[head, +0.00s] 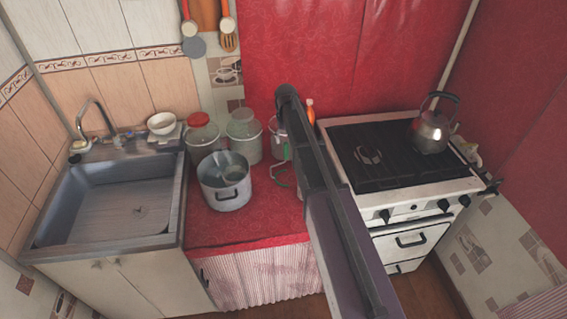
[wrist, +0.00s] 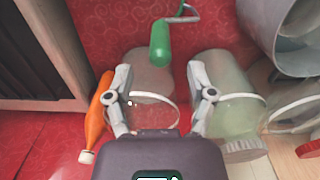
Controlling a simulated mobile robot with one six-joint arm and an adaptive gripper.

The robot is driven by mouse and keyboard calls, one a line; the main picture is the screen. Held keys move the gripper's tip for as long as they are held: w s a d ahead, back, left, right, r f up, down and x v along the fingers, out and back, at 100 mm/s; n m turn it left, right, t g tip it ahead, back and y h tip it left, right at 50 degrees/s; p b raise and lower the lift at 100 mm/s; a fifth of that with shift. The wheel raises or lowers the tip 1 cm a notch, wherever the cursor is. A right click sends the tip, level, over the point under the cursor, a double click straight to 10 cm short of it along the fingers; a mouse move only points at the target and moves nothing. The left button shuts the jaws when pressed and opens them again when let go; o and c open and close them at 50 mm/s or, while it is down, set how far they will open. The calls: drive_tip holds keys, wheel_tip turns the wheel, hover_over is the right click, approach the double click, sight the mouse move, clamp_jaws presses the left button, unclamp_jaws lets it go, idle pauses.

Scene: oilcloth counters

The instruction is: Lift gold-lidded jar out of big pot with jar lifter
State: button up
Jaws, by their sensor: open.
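The big pot (head: 226,196) is grey metal and stands open on the red counter. Something pale shows inside it, but I cannot make out a gold lid. In the wrist view the pot (wrist: 303,48) is partly in view at the upper right. A tool with a green handle (wrist: 160,43) and a bent metal end, apparently the jar lifter, lies beyond my fingertips; its metal end also seems to show in the head view (head: 278,178). My gripper (wrist: 160,70) is open and empty, above a clear jar and short of the green handle. In the head view my arm hides part of this area.
A red-lidded jar (head: 201,132), a clear jar (head: 245,140) and another clear jar (wrist: 152,95) stand behind the pot. An orange bottle (wrist: 98,115) is close to my gripper. The stove (head: 400,150) with a kettle (head: 431,130) is right; the sink (head: 110,210) is left.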

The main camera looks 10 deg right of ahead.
sight(286, 149)
drive_tip(key=shift+f, duration=0.1)
drive_tip(key=shift+s+f+b, duration=0.1)
drive_tip(key=shift+f+b, duration=2.4)
drive_tip(key=shift+b, duration=0.15)
clamp_jaws()
